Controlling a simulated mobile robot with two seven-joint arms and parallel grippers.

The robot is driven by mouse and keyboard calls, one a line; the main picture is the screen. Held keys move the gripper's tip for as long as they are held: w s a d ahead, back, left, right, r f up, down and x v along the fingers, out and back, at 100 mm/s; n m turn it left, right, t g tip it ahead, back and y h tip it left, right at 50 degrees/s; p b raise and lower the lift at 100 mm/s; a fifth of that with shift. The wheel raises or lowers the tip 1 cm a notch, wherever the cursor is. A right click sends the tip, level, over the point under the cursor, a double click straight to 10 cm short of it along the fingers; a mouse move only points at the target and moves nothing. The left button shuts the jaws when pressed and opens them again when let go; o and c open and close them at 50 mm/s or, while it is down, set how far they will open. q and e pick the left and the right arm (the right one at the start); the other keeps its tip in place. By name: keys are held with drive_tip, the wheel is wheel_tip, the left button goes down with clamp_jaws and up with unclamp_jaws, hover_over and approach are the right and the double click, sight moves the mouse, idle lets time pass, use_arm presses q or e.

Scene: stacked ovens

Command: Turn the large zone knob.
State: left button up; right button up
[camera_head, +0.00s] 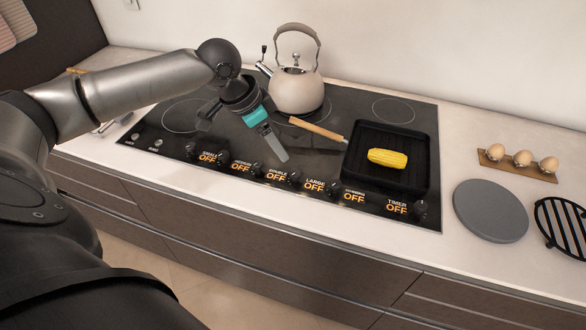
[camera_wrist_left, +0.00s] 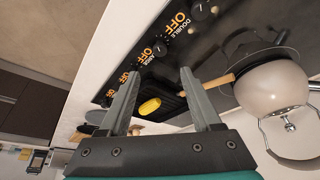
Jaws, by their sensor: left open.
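The large zone knob (camera_head: 332,187) is a small dark knob on the cooktop's front strip, beside an orange "LARGE OFF" label (camera_head: 314,185). My left gripper (camera_head: 280,156) is open and empty over the front of the cooktop, left of that knob. It points down toward the strip and looks apart from the knobs. In the left wrist view its two fingers (camera_wrist_left: 160,74) are spread, with the "LARGE" and "DOUBLE" labels beyond them. My right gripper is not in view.
A black pan (camera_head: 428,170) with yellow corn (camera_head: 388,157) and a wooden handle (camera_head: 316,128) sits behind the knob. A beige kettle (camera_head: 295,92) stands at the back. Eggs (camera_head: 522,158), a grey disc (camera_head: 490,211) and a black trivet (camera_head: 565,230) lie right on the counter.

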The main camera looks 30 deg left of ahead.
sight(295, 172)
use_arm(q)
drive_tip(key=b+x, duration=0.1)
drive_tip(key=x, duration=1)
drive_tip(key=shift+d+f+b, duration=0.1)
drive_tip(key=shift+b, duration=0.2)
drive_tip(key=shift+c, duration=0.4)
clamp_jaws()
